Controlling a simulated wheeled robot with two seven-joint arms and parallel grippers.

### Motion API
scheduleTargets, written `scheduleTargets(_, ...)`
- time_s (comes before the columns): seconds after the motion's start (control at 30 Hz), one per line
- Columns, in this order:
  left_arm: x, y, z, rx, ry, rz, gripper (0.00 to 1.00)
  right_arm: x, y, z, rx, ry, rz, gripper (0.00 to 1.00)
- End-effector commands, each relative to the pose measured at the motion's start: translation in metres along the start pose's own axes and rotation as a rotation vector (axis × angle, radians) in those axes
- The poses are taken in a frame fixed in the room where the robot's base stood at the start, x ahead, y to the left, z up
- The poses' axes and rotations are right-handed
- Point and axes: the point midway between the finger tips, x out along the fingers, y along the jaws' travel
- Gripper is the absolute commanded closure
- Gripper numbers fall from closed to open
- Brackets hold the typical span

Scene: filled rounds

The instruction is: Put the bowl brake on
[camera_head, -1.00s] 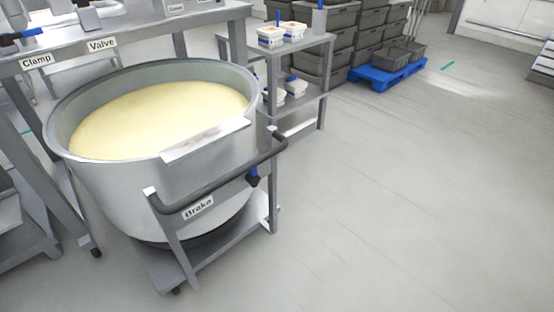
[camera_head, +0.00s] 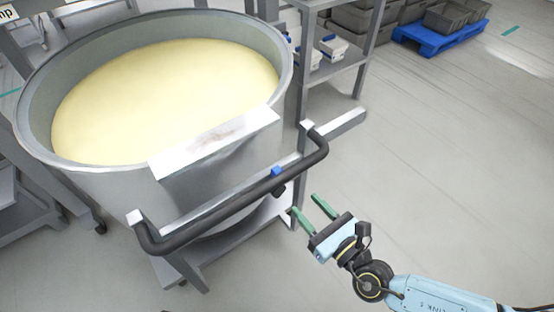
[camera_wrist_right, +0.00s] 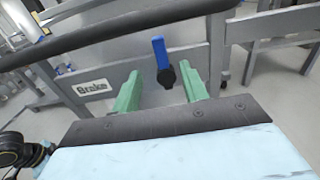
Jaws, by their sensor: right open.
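The large steel bowl (camera_head: 100,170) of pale yellow filling sits in a wheeled grey frame with a dark push handle (camera_head: 225,207). The brake lever, blue with a black pivot, shows in the right wrist view (camera_wrist_right: 161,55) pointing up, right of the "Brake" label (camera_wrist_right: 92,87). Its blue top also shows just above the handle in the head view (camera_head: 277,171). My right gripper (camera_head: 308,206) is open and empty, just right of the handle. In the right wrist view its green fingertips (camera_wrist_right: 160,85) are on either side of the lever, with gaps. My left gripper is not in view.
The handle bar crosses the upper left of the right wrist view, close to the gripper. A grey shelf rack (camera_head: 340,70) with white tubs stands behind. A blue pallet (camera_head: 440,38) with grey crates is at the back. The floor on the right is clear.

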Motion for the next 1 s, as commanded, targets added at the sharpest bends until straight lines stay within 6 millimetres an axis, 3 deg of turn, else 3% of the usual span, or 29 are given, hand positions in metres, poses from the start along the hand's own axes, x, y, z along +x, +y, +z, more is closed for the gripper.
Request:
scheduleTargets(0.6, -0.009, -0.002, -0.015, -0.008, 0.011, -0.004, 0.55, 0.112, 0.0, 0.0, 0.0, -0.003, 0.001, 0.56)
scheduleTargets(0.8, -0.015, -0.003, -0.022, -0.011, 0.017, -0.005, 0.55, 0.128, 0.0, 0.0, 0.001, -0.001, 0.001, 0.56)
scheduleTargets(1.0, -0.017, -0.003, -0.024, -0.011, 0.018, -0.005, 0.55, 0.131, 0.0, 0.001, 0.001, -0.001, 0.001, 0.56)
